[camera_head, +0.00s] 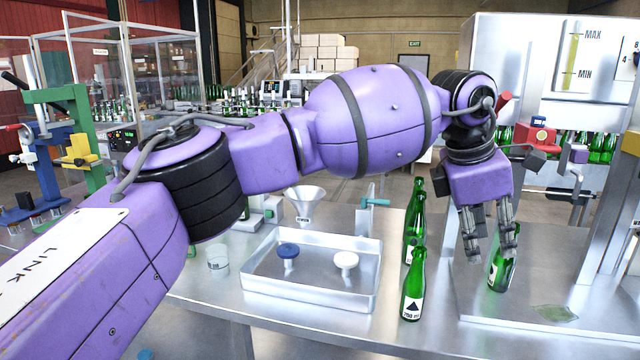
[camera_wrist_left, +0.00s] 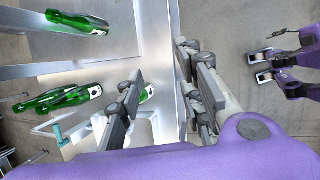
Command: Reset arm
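My left gripper (camera_head: 490,252) hangs over the metal platform at the right of the head view, fingers down and spread apart. In the left wrist view its two grey fingers (camera_wrist_left: 160,95) show a gap with nothing held. A green bottle (camera_head: 497,276) stands on the platform, close behind the fingers in the head view and partly covered by them. My left arm stretches across the head view.
Several green bottles (camera_head: 412,290) stand on the table left of the platform (camera_head: 480,300). A metal tray (camera_head: 310,302) holds a blue stopper (camera_head: 288,252) and a white one (camera_head: 346,262). A funnel (camera_head: 305,197) stands behind it. A tall filling machine (camera_head: 520,70) rises at the back right.

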